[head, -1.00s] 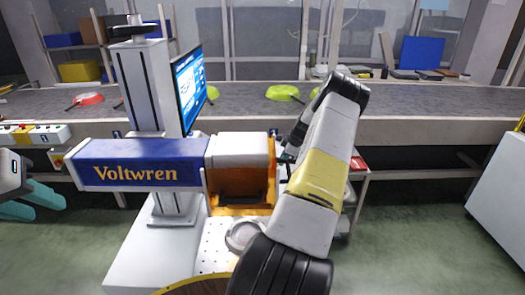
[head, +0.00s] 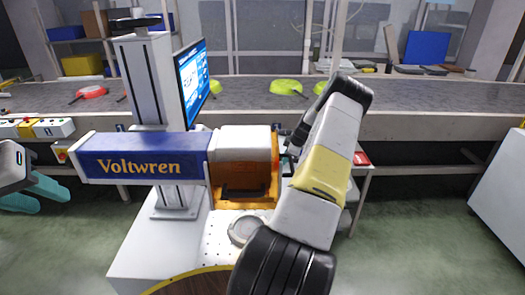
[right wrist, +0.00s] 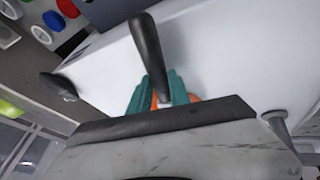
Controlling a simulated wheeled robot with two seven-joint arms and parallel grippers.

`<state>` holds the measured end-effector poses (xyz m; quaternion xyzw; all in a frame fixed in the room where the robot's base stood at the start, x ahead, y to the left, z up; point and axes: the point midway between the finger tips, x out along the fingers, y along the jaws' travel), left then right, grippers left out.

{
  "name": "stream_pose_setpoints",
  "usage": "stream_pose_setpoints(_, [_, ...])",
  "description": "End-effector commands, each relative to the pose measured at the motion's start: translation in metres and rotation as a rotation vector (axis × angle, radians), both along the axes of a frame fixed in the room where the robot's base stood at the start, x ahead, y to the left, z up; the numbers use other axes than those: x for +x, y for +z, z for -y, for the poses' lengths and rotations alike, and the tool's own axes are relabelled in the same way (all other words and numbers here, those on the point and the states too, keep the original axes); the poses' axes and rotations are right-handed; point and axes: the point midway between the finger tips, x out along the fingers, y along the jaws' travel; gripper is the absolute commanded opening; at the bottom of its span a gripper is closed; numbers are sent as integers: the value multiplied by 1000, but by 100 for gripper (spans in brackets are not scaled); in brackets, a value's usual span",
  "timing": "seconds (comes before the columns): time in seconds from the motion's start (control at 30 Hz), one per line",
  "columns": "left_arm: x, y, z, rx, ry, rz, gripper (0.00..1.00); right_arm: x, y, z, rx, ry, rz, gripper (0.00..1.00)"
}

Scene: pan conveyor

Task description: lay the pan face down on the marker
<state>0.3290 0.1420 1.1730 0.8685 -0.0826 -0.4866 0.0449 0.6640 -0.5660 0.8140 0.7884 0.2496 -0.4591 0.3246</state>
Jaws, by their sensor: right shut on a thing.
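The marker is a white machine with a blue "Voltwren" arm (head: 140,158), an orange guard (head: 248,180) and a round fixture (head: 243,231) on a perforated plate (head: 217,230). My right gripper (right wrist: 163,92) has its teal fingers shut around the dark pan handle (right wrist: 148,50) in the right wrist view. A little orange (right wrist: 160,101) shows between the fingers; most of the pan is hidden. In the head view my right arm covers most of that gripper, beside the orange guard. My left gripper (head: 42,193) is open and empty at the left edge.
The conveyor (head: 400,92) runs across the back with a red pan (head: 92,91) and green pans (head: 286,87) on it. A round brown surface (head: 190,284) is at the bottom edge. A white cabinet (head: 500,195) stands at right. Floor right of my arm is clear.

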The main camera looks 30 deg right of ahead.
Motion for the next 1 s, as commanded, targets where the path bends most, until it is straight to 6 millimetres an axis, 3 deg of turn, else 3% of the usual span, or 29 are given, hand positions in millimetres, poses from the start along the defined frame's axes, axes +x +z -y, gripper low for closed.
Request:
stream_pose_setpoints(0.47, [0, 0, 0, 0, 0, 0, 36, 0, -2, 0, 0, -1, 1, 0])
stream_pose_setpoints(0.5, [0, 0, 0, 0, 0, 0, 36, 0, -2, 0, 0, -1, 1, 27])
stream_pose_setpoints(0.6, [0, 0, 0, 0, 0, 0, 36, 0, -2, 0, 0, -1, 1, 47])
stream_pose_setpoints(1.0, [0, 0, 0, 0, 0, 0, 36, -3, 3, 1, 0, -1, -1, 49])
